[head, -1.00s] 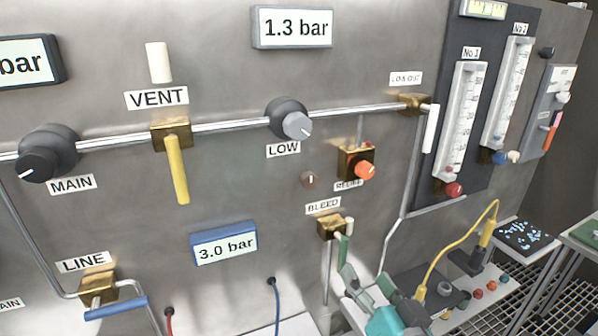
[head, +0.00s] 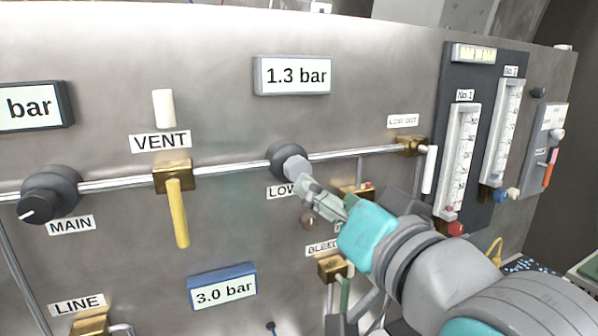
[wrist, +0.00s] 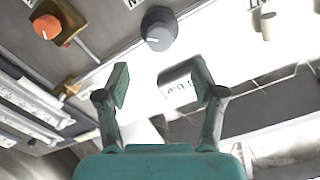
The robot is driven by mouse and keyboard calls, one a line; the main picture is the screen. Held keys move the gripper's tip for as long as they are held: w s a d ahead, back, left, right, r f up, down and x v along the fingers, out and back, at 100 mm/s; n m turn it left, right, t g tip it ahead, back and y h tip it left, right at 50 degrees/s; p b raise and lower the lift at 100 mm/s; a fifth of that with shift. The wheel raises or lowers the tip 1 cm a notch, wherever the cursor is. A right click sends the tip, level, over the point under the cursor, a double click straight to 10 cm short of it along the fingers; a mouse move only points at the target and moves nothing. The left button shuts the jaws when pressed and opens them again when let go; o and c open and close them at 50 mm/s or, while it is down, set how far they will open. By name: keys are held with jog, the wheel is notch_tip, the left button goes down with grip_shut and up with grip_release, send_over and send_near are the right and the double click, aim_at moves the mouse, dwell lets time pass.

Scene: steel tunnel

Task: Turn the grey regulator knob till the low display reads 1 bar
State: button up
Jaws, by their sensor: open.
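The grey regulator knob (head: 293,166), marked LOW, sits on a dark round body on the pipe. The low display (head: 293,75) above it reads 1.3 bar. My gripper (head: 308,184) reaches in from the lower right and overlaps the knob's edge and LOW label in the head view. In the wrist view my gripper (wrist: 161,76) is open, its green fingers spread and empty. The knob (wrist: 159,37) shows there beyond the fingertips, roughly centred between them. Contact cannot be told from the head view.
The brass relief fitting shows its orange knob (wrist: 46,27) beside the grey knob in the wrist view. The yellow VENT lever (head: 177,213) hangs to the left. A lower display (head: 223,287) reads 3.0 bar.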

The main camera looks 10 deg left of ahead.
aim_at(299, 172)
jog(key=x, duration=1)
jog(key=shift+w+a+f, duration=0.1)
jog(key=shift+w+a, duration=0.05)
jog(key=shift+w, duration=0.05)
jog(key=shift+c, duration=0.3)
jog(key=c, duration=1.1)
